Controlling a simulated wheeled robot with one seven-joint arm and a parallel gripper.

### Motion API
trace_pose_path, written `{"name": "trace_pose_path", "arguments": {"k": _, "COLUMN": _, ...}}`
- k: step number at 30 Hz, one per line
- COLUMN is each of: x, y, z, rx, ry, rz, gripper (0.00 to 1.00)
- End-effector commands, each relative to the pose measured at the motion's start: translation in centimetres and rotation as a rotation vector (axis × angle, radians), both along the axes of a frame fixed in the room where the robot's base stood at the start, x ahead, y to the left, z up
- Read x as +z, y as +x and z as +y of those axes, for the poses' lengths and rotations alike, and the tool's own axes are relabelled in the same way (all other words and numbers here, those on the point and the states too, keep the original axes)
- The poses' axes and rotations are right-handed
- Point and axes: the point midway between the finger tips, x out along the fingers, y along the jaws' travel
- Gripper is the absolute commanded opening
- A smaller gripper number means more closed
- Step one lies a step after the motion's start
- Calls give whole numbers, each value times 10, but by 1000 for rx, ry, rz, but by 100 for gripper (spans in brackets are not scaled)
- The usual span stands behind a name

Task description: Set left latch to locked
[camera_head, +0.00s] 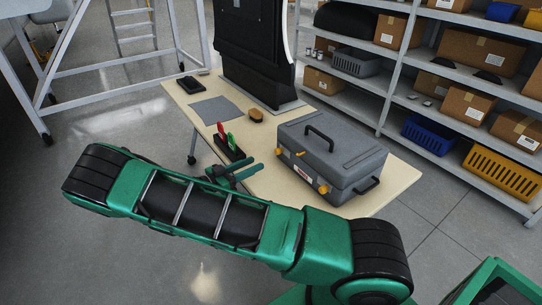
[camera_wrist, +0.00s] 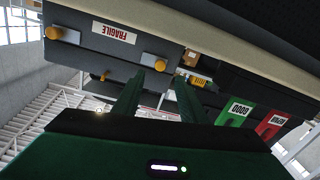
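A grey toolbox (camera_head: 325,155) with a black top handle stands closed on the table. Its front has two yellow latches: the left latch (camera_head: 279,152) and the right latch (camera_head: 322,187). My gripper (camera_head: 240,170) is open and empty, in front of the toolbox near its left side. In the wrist view, which is upside down, the left latch (camera_wrist: 154,61) lies just beyond my gripper's fingertips (camera_wrist: 160,80), near the left-hand finger. I see no clear contact. The right latch (camera_wrist: 54,33) is farther left, past the FRAGILE label (camera_wrist: 113,32). Whether the left latch is locked is unclear.
A black holder with red and green tags (camera_head: 228,145) stands just left of the toolbox, close to my gripper. A brush (camera_head: 256,116), grey mat (camera_head: 215,110) and black panel (camera_head: 255,50) are behind on the table (camera_head: 280,185). Shelves stand at the right.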

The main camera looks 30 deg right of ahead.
Motion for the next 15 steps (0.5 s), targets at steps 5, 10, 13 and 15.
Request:
{"name": "trace_pose_path", "arguments": {"k": 5, "x": 0, "y": 2, "z": -3, "rx": 11, "ry": -26, "rz": -24, "gripper": 38}}
{"name": "trace_pose_path", "arguments": {"k": 10, "x": 0, "y": 3, "z": -26, "rx": 8, "ry": -24, "rz": -24, "gripper": 38}}
{"name": "trace_pose_path", "arguments": {"k": 13, "x": 0, "y": 5, "z": -45, "rx": 7, "ry": -23, "rz": -22, "gripper": 38}}
{"name": "trace_pose_path", "arguments": {"k": 15, "x": 1, "y": 6, "z": -57, "rx": 7, "ry": -24, "rz": -24, "gripper": 38}}
